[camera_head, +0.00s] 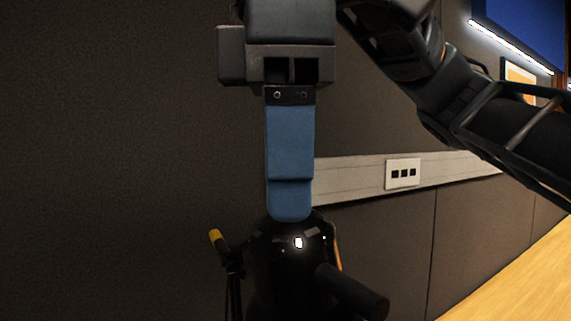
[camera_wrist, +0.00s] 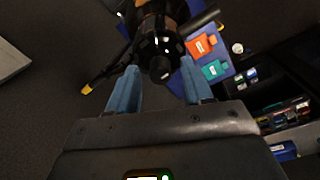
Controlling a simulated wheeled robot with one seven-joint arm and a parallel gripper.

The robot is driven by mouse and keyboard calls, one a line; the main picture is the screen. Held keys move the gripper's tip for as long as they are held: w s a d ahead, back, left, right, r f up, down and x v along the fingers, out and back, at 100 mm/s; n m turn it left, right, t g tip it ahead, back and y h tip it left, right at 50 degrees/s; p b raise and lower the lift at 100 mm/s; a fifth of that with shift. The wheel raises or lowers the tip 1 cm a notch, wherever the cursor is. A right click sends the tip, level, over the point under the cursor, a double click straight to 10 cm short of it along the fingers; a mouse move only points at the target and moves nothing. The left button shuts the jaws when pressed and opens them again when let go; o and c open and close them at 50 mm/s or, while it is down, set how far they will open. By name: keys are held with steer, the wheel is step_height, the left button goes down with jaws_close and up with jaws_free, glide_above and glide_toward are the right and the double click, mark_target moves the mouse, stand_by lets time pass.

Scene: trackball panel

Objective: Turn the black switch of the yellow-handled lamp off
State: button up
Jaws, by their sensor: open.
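The black lamp (camera_head: 285,275) stands below my gripper in the head view, its lower part cut off by the frame. Its yellow handle end (camera_head: 216,240) sticks up at its left; it also shows in the wrist view (camera_wrist: 87,89). A thick black cylinder (camera_head: 352,292) juts out to the lower right. My gripper (camera_head: 290,212) points down with its blue fingers at the lamp's rounded top, seen edge-on. In the wrist view my gripper (camera_wrist: 160,84) is open, and the lamp's dark end (camera_wrist: 160,66) lies between the fingertips. I cannot pick out the black switch; contact is unclear.
A grey wall with a pale rail and a white socket plate (camera_head: 403,173) stands behind. A wooden surface (camera_head: 515,275) is at the lower right. The wrist view shows red (camera_wrist: 201,45) and teal (camera_wrist: 210,71) pieces and a dark shelf of small items (camera_wrist: 285,115) to the right.

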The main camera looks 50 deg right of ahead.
steer(key=shift+s+a+r+b, duration=0.1)
steer(key=shift+a+r+b, duration=0.05)
steer(key=shift+r, duration=1.8)
steer(key=shift+s+a+r+b, duration=0.1)
steer(key=shift+r+b, duration=0.05)
steer(key=shift+r, duration=1.8)
